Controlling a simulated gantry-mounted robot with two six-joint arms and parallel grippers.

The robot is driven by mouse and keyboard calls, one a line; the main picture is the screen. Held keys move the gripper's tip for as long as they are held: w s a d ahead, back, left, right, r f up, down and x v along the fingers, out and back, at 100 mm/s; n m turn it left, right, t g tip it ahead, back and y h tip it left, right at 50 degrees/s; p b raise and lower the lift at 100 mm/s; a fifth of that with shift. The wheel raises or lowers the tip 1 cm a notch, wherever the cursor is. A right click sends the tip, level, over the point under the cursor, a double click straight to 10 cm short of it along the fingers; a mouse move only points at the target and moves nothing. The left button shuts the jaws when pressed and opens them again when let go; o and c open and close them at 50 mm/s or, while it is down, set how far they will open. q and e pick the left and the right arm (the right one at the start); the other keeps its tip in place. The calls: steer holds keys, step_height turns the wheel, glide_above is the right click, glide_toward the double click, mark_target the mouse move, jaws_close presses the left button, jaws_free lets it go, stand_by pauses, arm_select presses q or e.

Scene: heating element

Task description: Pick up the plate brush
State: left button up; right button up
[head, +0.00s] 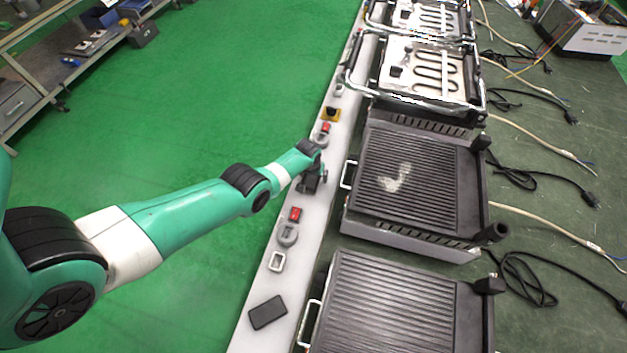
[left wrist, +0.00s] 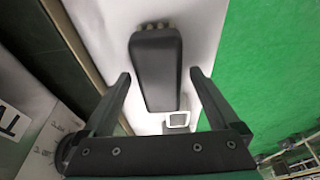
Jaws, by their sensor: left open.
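A dark, tapered block (left wrist: 158,68), apparently the plate brush, lies on the white bench edge in the left wrist view. Small pale knobs show at its top end. My left gripper (left wrist: 160,85) is open, with one finger on each side of the block and gaps showing beside it. In the head view my left gripper (head: 312,184) is over the white strip left of the middle grill, and it hides most of what lies below it. My right gripper is not in view.
A row of grill units stands right of the strip, including a ribbed grill (head: 410,185) beside my gripper. The strip also holds a dark block (head: 268,313), a small frame (head: 276,261) and a red part (head: 295,214). Green floor lies open to the left.

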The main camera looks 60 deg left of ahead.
arm_select(q)
steer(key=shift+f, duration=0.25)
stand_by(0.4)
jaws_close()
stand_by(0.4)
